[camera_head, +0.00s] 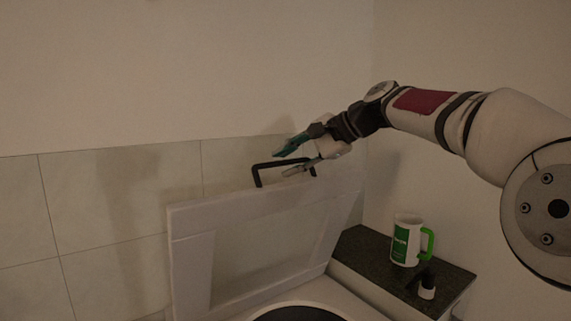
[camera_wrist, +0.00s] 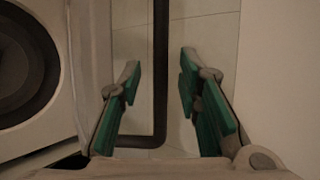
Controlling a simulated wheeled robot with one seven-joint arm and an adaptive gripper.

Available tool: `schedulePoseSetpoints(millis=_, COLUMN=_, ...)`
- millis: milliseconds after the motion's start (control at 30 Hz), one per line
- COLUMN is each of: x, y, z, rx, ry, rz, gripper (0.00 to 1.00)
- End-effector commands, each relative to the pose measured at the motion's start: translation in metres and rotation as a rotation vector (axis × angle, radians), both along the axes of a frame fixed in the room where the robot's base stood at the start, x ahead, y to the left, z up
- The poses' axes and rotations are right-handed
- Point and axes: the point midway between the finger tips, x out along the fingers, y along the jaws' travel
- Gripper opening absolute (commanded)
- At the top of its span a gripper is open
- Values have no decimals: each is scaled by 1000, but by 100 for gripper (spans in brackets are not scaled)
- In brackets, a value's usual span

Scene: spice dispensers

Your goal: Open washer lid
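The washer lid (camera_head: 185,255) is a pale framed panel that stands raised and tilted toward the tiled wall in the head view. Its black bar handle (camera_head: 257,170) is on the top edge. My gripper (camera_head: 283,162) is at the handle, with its fingers on either side of the bar. In the wrist view the handle (camera_wrist: 161,75) runs between the two green-padded fingers of my gripper (camera_wrist: 160,82), with clear gaps on both sides. The fingers are open and do not appear to touch it. The washer's round dark opening (camera_head: 298,312) shows below the lid, and also in the wrist view (camera_wrist: 18,65).
A dark countertop (camera_head: 360,250) lies right of the washer. On it stand a white and green mug (camera_head: 402,242) with a green handle and a small dark-and-white item (camera_head: 427,290). The tiled wall (camera_head: 110,200) is close behind the lid.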

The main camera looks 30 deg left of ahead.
Motion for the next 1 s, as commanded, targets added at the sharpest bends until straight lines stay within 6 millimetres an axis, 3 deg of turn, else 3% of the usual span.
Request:
schedulePoseSetpoints(millis=300, x=5, y=-55, z=34, rx=0, ry=-2, rz=-3, gripper=31)
schedulePoseSetpoints(millis=500, x=7, y=-80, z=49, rx=0, ry=-1, rz=-1, gripper=31)
schedulePoseSetpoints(millis=1000, x=7, y=-89, z=55, rx=-1, ry=1, rz=1, gripper=31)
